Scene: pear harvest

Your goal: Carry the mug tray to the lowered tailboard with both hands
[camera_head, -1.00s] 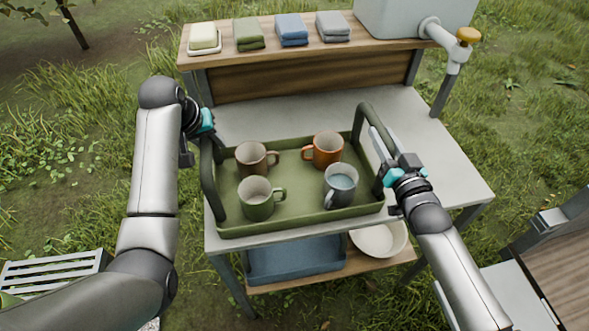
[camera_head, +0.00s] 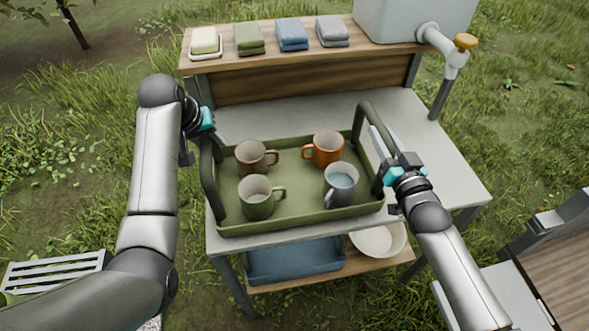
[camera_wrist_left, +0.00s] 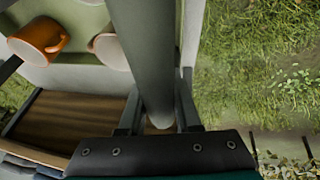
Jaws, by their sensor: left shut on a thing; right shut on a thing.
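The green mug tray (camera_head: 300,222) is at the front of the grey table, its front edge close to the table's front edge. It holds a brown mug (camera_head: 250,158), an orange mug (camera_head: 327,148), a green mug (camera_head: 256,198) and a grey-blue mug (camera_head: 340,184), all upright. My left gripper (camera_head: 207,132) is shut on the tray's left handle, which runs between the fingers in the left wrist view (camera_wrist_left: 158,125). My right gripper (camera_head: 388,176) is shut on the right handle. I cannot tell whether the tray touches the table. The fingertips are partly hidden in the head view.
The grey table (camera_head: 430,150) has clear room behind and right of the tray. Folded cloths (camera_head: 291,32) and soap (camera_head: 205,42) lie on the back shelf. A blue bin (camera_head: 295,262) and white bowl (camera_head: 378,238) sit below. A wooden surface (camera_head: 560,270) is at lower right.

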